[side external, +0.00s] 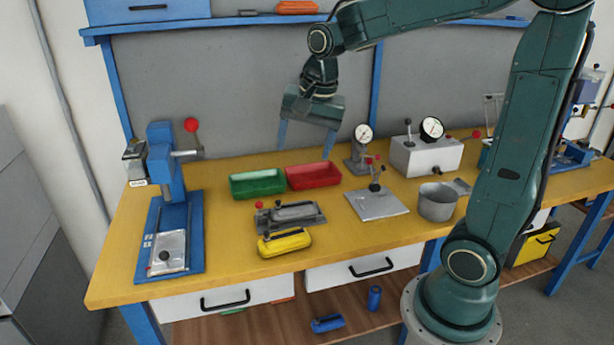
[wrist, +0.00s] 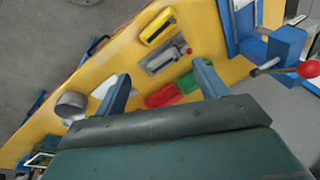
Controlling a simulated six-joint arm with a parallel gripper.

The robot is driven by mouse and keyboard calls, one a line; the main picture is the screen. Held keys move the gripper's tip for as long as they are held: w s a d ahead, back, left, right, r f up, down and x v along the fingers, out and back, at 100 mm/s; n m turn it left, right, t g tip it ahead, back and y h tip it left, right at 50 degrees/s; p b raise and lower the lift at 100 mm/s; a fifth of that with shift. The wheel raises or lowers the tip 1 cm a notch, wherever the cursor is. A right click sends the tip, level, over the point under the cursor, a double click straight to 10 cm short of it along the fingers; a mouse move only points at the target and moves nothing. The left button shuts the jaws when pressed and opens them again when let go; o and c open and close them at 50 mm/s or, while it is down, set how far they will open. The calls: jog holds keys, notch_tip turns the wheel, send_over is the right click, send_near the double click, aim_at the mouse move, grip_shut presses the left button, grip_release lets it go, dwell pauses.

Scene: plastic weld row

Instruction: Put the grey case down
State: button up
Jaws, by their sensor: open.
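The grey case (side external: 296,213), with a dark bar along its top, sits on the yellow bench in or on a grey fixture with a red knob at its left end. It also shows in the wrist view (wrist: 164,59). My gripper (side external: 306,145) is open and empty, raised well above the bench near the back panel. It is over the trays and apart from the case. Its two blue fingers show spread in the wrist view (wrist: 161,75). I cannot tell exactly how the case rests in the fixture.
A yellow case (side external: 285,244) lies just in front of the grey one. Green (side external: 257,183) and red (side external: 314,176) trays stand behind it. A blue press (side external: 168,170) stands left; a grey plate with a lever clamp (side external: 377,205) and a pot (side external: 437,202) stand right.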

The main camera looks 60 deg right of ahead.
jog(key=s+a+n+t, duration=0.1)
jog(key=s+a+n, duration=0.2)
jog(key=s+n, duration=0.3)
jog(key=s+a+n+t, duration=0.1)
jog(key=s+a+n, duration=0.3)
jog(key=s+n, duration=0.3)
jog(key=s+r, duration=0.1)
jog(key=s, duration=0.2)
jog(key=shift+a+t+y, duration=0.15)
jog(key=shift+t+y, duration=0.15)
